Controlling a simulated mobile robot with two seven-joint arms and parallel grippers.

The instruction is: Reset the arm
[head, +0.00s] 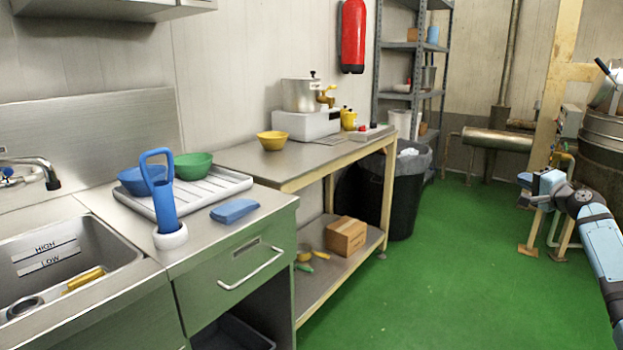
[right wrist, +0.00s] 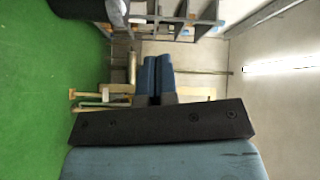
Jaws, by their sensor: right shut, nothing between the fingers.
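My right arm (head: 600,240) comes in from the right edge in the head view and reaches out over the green floor. My right gripper (head: 524,180) is at its far end, well right of the counters and clear of them. In the right wrist view the two blue fingers of the right gripper (right wrist: 156,80) lie side by side, pressed together with nothing between them. My left gripper is not in either view.
A steel sink (head: 80,262) and a worktable (head: 330,155) line the left. A black bin (head: 405,195) and a metal shelf (head: 412,75) stand behind. A large kettle (head: 605,150) stands at the right, near my right arm. The green floor (head: 430,290) between is clear.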

